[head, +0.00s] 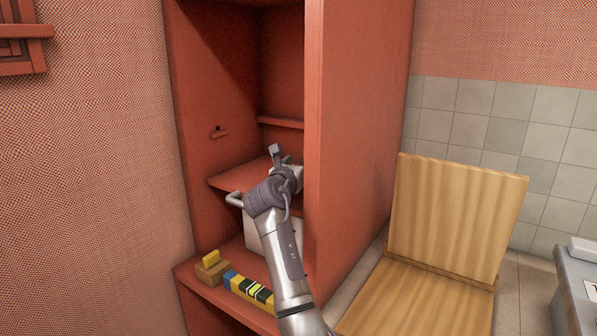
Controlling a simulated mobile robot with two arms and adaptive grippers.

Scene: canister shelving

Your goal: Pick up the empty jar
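One of my arms, apparently the right, rises from the bottom edge into a red cabinet (360,130). Its gripper (272,172) is at the front of the middle shelf (232,180). One dark finger points up; the rest is turned away or hidden by the wrist, so I cannot tell whether it is open or shut. A small pale thing (297,171) shows just behind the gripper, mostly hidden; I cannot tell whether it is the empty jar or whether it is touched. No clearly recognisable jar shows. My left gripper is not in view.
A white block-like thing (252,234) stands on the lower shelf behind my arm. Colourful blocks (248,288) lie along that shelf's front edge. The cabinet's right side panel is close to my arm. A wooden chair-like piece (455,215) stands right; a grey counter (575,285) is far right.

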